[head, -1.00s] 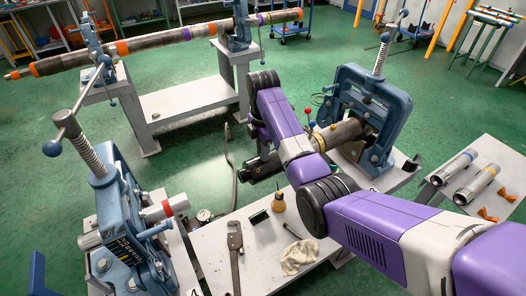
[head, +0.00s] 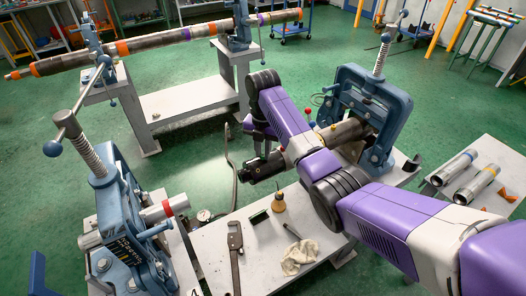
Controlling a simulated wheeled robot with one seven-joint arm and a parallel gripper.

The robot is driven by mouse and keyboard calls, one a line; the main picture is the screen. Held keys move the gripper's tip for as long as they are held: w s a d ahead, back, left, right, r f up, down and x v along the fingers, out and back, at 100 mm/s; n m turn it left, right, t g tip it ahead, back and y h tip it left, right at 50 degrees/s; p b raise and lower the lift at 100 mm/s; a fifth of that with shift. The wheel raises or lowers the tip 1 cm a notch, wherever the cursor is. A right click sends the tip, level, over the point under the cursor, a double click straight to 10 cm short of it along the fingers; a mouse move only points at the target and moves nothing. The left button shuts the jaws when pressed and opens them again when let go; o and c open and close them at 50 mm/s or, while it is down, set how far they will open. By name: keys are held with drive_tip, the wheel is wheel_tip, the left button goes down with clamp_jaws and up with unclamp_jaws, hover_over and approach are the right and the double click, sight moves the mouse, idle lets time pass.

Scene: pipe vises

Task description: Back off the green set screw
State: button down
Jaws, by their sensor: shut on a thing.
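A dark pipe (head: 342,132) is clamped in the blue-grey pipe vise (head: 398,107) at the right back, with a black fitting (head: 255,170) on its left end. No green set screw can be made out. My gripper (head: 260,150) points down just above the black fitting, largely hidden by my purple arm. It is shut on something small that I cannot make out.
A second vise (head: 125,225) stands at left. A side table (head: 502,163) with pipes is at right. A long pipe (head: 150,42) crosses the back.

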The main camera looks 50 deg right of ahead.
sight(263, 154)
drive_tip(key=shift+s+a+f, duration=0.1)
drive_tip(key=shift+a+f, duration=0.05)
drive_tip(key=shift+f, duration=0.15)
drive_tip(key=c, duration=1.3)
unclamp_jaws()
drive_tip(key=shift+r, duration=0.1)
drive_tip(key=shift+r, duration=0.1)
drive_tip(key=shift+r, duration=0.45)
drive_tip(key=r, duration=0.6)
drive_tip(key=shift+w+d, duration=0.2)
drive_tip(key=shift+s+a+r, duration=0.1)
drive_tip(key=shift+r, duration=0.3)
